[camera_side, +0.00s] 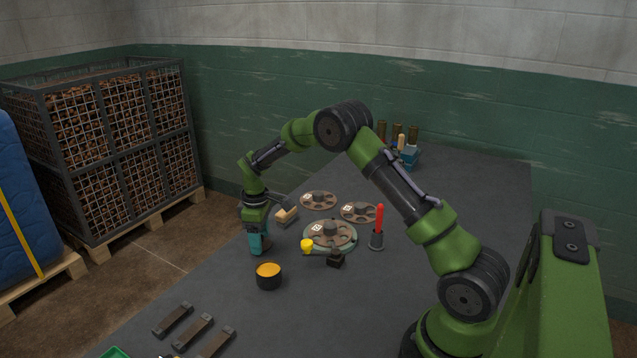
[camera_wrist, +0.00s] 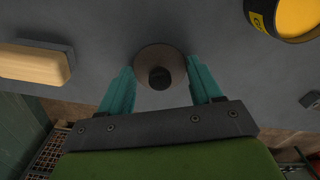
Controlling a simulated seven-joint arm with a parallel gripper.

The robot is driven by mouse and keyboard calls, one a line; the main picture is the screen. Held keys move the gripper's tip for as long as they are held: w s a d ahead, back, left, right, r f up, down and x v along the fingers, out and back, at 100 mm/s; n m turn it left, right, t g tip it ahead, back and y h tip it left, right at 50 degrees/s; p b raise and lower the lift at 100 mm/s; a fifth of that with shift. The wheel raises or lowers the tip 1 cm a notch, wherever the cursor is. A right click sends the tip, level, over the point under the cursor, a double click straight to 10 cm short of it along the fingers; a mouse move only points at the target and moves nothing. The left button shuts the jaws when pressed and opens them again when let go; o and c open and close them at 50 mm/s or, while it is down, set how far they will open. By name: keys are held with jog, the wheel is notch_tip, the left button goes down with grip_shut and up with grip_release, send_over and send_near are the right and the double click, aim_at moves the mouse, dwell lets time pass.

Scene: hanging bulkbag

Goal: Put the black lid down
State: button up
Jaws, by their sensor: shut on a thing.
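The black lid (camera_wrist: 145,57) shows in the wrist view as a round, dark brownish disc with a black knob at its middle. It sits between the two teal fingers of my gripper (camera_wrist: 160,75), which are shut on it. In the side view my gripper (camera_side: 257,250) points down near the left edge of the table, and its fingers hide most of the lid. Whether the lid touches the table top is unclear. A dark round pot (camera_side: 268,281) with orange contents stands open just in front of my gripper; it also shows in the wrist view (camera_wrist: 285,16), at the top right.
A wooden-topped block (camera_side: 287,215) lies close behind my gripper. Several round plates (camera_side: 331,234), a yellow-knobbed piece (camera_side: 307,245) and a red-handled tool (camera_side: 379,219) stand to the right. Dark bars (camera_side: 192,331) lie at the front left. The grey table (camera_side: 330,310) is clear right of the pot.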

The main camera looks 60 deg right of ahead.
jog(key=shift+f, duration=0.15)
jog(key=o, duration=1)
jog(key=shift+o, duration=0.2)
jog(key=s+a+r+m+t, duration=0.1)
jog(key=s+a+r, duration=0.1)
jog(key=r, duration=0.8)
jog(key=s+a+r+m+t, duration=0.1)
jog(key=s+a+r, duration=0.15)
jog(key=r, duration=0.75)
jog(key=s+a+r+m+t, duration=0.1)
jog(key=s+a+m, duration=0.1)
jog(key=s, duration=0.5)
jog(key=s+a+r+m+t+y, duration=0.1)
jog(key=s+a+m+t, duration=0.1)
jog(key=s+a, duration=0.3)
jog(key=s+a+r+m+t+y, duration=0.1)
jog(key=s+a+r+m+t, duration=0.1)
jog(key=s, duration=0.8)
jog(key=shift+s+a, duration=0.25)
jog(key=shift+a, duration=0.4)
